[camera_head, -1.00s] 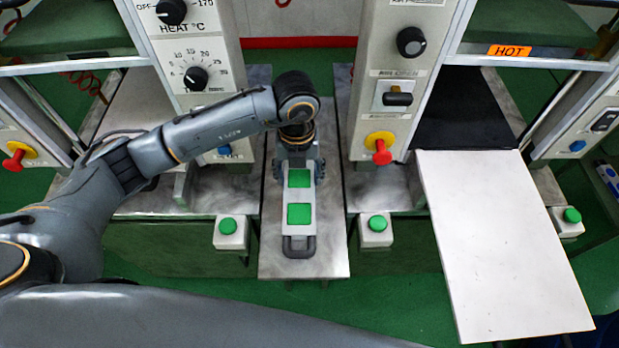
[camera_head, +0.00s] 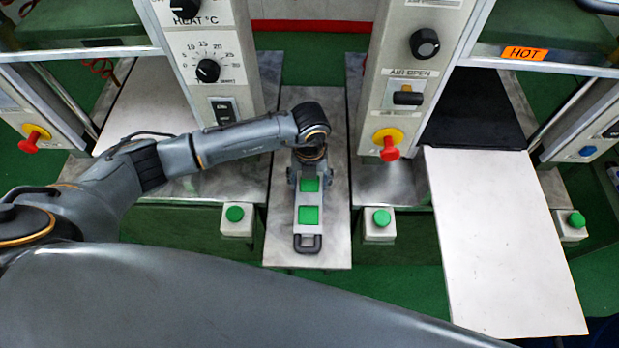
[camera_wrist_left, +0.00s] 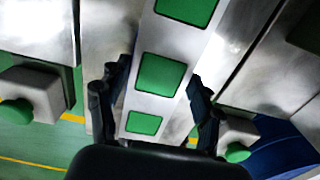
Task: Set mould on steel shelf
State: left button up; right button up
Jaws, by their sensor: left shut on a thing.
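The mould is a pale flat bar (camera_head: 308,228) with green square inserts and a dark loop handle at its near end. My left gripper (camera_head: 308,176) is shut on its far part, and the handle points toward me. The mould is over the narrow steel shelf (camera_head: 333,236) between two machines; whether it touches the shelf I cannot tell. In the left wrist view the dark fingers (camera_wrist_left: 157,95) sit on either side of the mould (camera_wrist_left: 140,97), with the steel shelf (camera_wrist_left: 102,110) partly hidden behind it. My right gripper is not in view.
Machine fronts with knobs and red stop buttons (camera_head: 388,150) flank the shelf. Green push-button boxes (camera_head: 237,221) and (camera_head: 379,226) stand on both sides. A white board (camera_head: 505,235) juts out at right. Bare shelf shows on both sides of the mould.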

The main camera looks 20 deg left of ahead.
pick_arm(q)
jog(key=shift+f, duration=0.1)
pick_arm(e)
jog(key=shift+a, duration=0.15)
pick_arm(q)
jog(key=shift+f, duration=0.15)
jog(key=o, duration=1.8)
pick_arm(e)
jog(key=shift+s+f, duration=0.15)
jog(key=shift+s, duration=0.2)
